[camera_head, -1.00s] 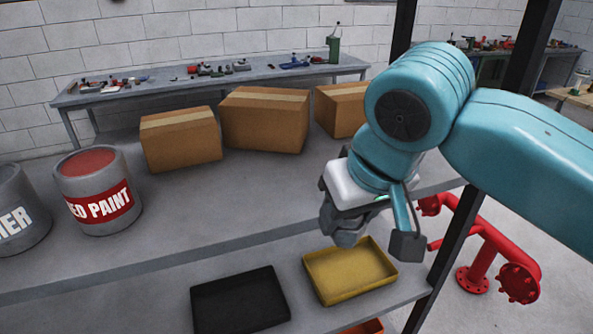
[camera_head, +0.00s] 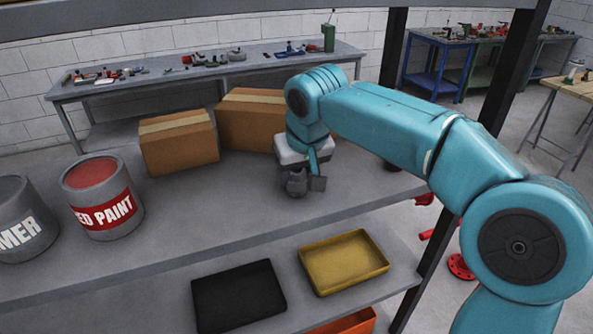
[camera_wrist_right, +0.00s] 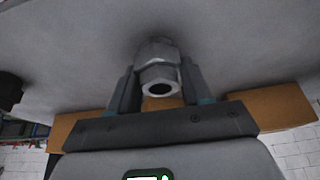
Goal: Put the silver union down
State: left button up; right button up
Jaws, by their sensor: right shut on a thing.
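The silver union (camera_wrist_right: 159,68) is a hex-shaped metal fitting held between the two fingers of my right gripper (camera_wrist_right: 158,84) in the right wrist view. In the head view my right gripper (camera_head: 306,184) is low over the grey upper shelf (camera_head: 250,205), in front of the cardboard boxes. The union shows there as a small grey shape (camera_head: 296,184) beside the fingers. I cannot tell whether it touches the shelf. My left gripper is not in view.
Cardboard boxes (camera_head: 178,142) stand behind on the shelf, one close behind (camera_head: 250,120) my gripper. Paint cans (camera_head: 102,198) stand at left. The lower shelf holds a black tray (camera_head: 238,296) and a yellow tray (camera_head: 343,262). A dark post (camera_head: 432,255) is at right. Shelf space left of the gripper is clear.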

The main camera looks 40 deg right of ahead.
jog(key=shift+a+f, duration=0.1)
jog(key=shift+f, duration=0.15)
jog(key=shift+f, duration=0.15)
jog(key=o, duration=1.4)
jog(key=shift+c, duration=0.2)
jog(key=shift+r, duration=0.3)
jog(key=v, duration=1.2)
jog(key=shift+p, duration=0.4)
jog(key=shift+s+f, duration=0.2)
